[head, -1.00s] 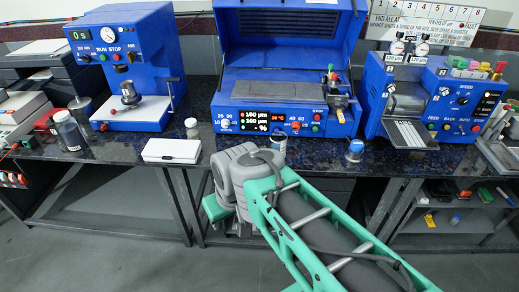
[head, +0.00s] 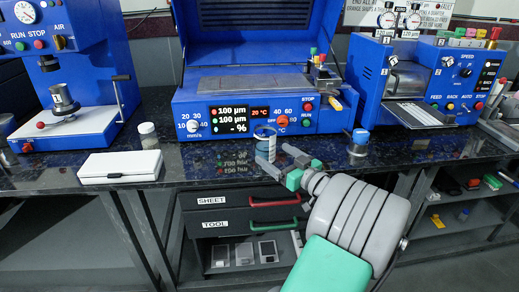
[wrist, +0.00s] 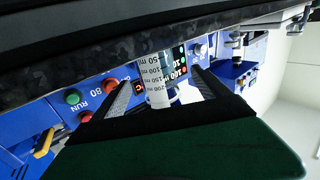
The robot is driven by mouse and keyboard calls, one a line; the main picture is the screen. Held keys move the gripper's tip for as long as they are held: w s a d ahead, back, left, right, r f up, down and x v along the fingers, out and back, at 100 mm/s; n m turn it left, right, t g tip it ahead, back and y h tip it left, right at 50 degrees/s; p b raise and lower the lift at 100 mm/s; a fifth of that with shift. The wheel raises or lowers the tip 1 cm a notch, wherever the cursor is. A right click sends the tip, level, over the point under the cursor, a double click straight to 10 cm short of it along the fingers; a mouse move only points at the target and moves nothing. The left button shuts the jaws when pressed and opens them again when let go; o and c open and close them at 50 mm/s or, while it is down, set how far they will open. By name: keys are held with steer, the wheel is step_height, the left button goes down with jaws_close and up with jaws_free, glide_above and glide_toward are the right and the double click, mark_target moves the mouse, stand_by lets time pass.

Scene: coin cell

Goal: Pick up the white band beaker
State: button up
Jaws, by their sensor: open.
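The white band beaker (head: 265,140) stands upright on the dark bench in front of the middle blue machine. In the wrist view the beaker (wrist: 156,72), with dark volume marks up to 200 ml, appears upside down between the two dark finger pads. My gripper (head: 273,154) is open, with its grey fingers reaching toward the beaker from the front. The fingertips are close to the beaker and seem to lie on either side of its near part. I cannot tell whether either finger touches it. The beaker's lower part is partly hidden by a finger.
A blue-lidded jar (head: 358,142) stands to the right. A small capped vial (head: 148,136) and a white box (head: 121,166) are to the left. The middle blue machine (head: 250,85) stands close behind the beaker. Drawers with a red handle (head: 275,200) are below the bench edge.

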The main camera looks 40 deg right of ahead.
mark_target(264, 145)
steer(key=w, duration=0.6)
steer(key=shift+w+d+b, duration=0.3)
steer(key=shift+w+d, duration=0.05)
steer(key=shift+d, duration=0.05)
steer(key=c, duration=1.7)
